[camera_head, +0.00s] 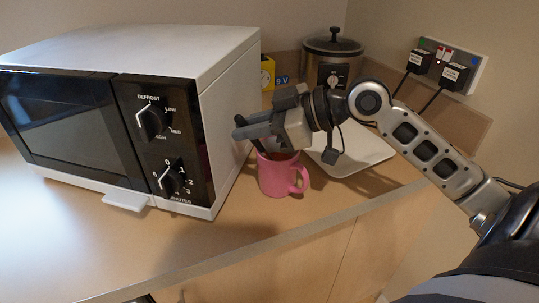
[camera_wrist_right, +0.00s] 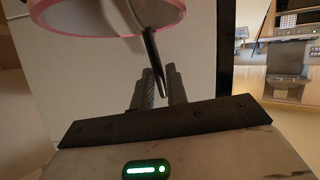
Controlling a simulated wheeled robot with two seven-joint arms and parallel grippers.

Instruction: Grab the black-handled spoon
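A pink mug (camera_head: 277,178) stands upright on the counter, right of the microwave. The spoon's black handle (camera_head: 257,146) sticks up out of the mug, leaning left; its lower part is hidden inside. My right gripper (camera_head: 238,127) is above the mug, its fingers pointing left beside the handle's top. In the right wrist view the mug's rim (camera_wrist_right: 104,33) is at the top and the black handle (camera_wrist_right: 152,55) reaches down between the tips of my right gripper (camera_wrist_right: 159,70). The fingers look apart, with the handle between them. My left gripper is not in view.
A white microwave (camera_head: 215,52) stands close on the left. Behind my right gripper are a white plate (camera_head: 368,152), a slow cooker (camera_head: 333,52) and a yellow box (camera_head: 267,72). A wall socket with black plugs (camera_head: 455,76) is at the right. The counter's front is clear.

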